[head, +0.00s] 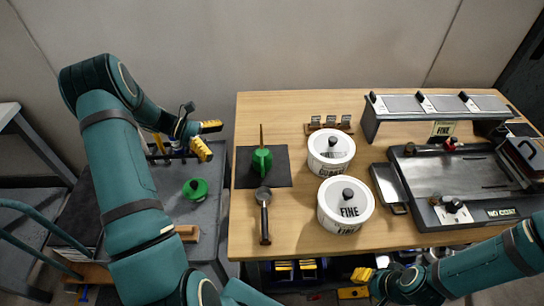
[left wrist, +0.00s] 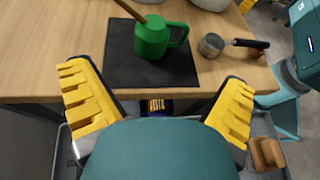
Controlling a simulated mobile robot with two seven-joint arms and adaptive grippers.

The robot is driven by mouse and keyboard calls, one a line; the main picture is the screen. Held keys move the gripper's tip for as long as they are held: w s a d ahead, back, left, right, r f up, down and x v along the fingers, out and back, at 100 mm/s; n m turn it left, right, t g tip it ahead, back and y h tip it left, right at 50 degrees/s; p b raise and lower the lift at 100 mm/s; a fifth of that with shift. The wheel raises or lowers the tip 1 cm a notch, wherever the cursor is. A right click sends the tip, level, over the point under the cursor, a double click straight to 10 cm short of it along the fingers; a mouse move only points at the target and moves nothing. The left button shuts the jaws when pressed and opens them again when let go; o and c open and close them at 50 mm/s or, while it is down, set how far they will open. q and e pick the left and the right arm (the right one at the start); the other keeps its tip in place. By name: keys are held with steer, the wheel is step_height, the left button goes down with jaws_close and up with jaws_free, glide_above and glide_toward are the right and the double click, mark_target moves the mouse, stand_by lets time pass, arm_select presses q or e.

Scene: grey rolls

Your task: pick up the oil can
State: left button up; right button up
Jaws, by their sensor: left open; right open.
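The green oil can (head: 262,161), with a thin brown spout, stands on a black mat (head: 283,176) at the left end of the wooden table. In the left wrist view the oil can (left wrist: 152,40) stands ahead of my fingers, its handle to the right. My left gripper (head: 206,138) is open and empty, left of the oil can and apart from it; its yellow fingers (left wrist: 155,78) are spread wide in the left wrist view. My right gripper (head: 366,275) is at the table's front edge, far from the oil can and partly hidden by its own arm.
A round-headed tool with a black handle (head: 264,215) lies just in front of the mat. Two white lidded tubs (head: 331,165) (head: 345,219) stand to the right. A lower grey bench (head: 215,205) with a green knobbed item (head: 195,189) is at left.

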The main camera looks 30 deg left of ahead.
arm_select(q)
steer(key=b, duration=0.2)
glide_toward(260, 158)
steer(key=w+d+f, duration=0.2)
steer(key=d+f, duration=0.1)
steer(key=shift+w+d+f, duration=0.2)
steer(key=shift+w+f, duration=0.05)
steer(key=shift+w, duration=0.05)
steer(key=x, duration=0.5)
steer(key=shift+w+f+b, duration=0.1)
steer(key=shift+w+b, duration=0.05)
steer(key=shift+b, duration=0.15)
steer(key=c, duration=1.2)
